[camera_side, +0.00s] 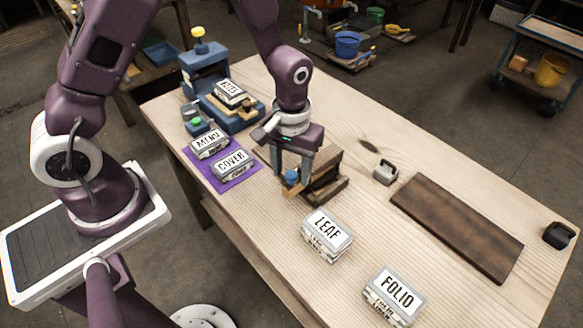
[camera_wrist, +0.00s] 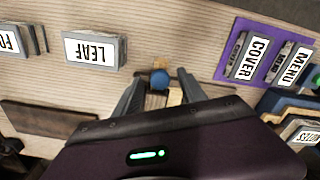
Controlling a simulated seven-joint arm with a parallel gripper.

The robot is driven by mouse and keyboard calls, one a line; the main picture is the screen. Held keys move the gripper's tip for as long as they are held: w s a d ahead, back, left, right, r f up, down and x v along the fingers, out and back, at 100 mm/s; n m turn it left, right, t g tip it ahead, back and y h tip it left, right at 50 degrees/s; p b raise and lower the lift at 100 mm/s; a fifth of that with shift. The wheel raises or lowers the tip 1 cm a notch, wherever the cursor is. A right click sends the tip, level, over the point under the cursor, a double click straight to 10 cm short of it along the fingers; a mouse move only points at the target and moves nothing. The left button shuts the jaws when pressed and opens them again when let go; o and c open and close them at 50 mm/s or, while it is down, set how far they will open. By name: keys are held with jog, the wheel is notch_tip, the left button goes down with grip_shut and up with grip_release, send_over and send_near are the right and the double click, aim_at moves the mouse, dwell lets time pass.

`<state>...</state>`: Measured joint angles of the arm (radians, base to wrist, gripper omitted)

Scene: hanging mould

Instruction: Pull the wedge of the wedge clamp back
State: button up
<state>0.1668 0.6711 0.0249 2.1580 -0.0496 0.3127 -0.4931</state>
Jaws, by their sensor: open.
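The wedge clamp (camera_side: 325,180) is a brown wooden block on a base near the middle of the bench. A blue knob (camera_side: 291,176) shows at its near left end and looks like the wedge's handle. In the wrist view the blue knob (camera_wrist: 159,79) sits in front of a pale wooden strip (camera_wrist: 174,97), perhaps the wedge. My gripper (camera_side: 292,172) points down, open, with its fingers on either side of the knob. In the wrist view my gripper (camera_wrist: 160,74) shows gaps on both sides of the knob. Most of the clamp is hidden there by my gripper's body.
LEAF (camera_side: 327,236) and FOLIO (camera_side: 393,294) blocks stand nearer the front. COVER (camera_side: 231,163) and MENU (camera_side: 210,143) blocks sit on a purple mat (camera_side: 240,178) at left. A blue press (camera_side: 207,72) stands behind. A dark board (camera_side: 455,226) lies at right.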

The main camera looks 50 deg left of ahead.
grip_shut()
dwell(1.4)
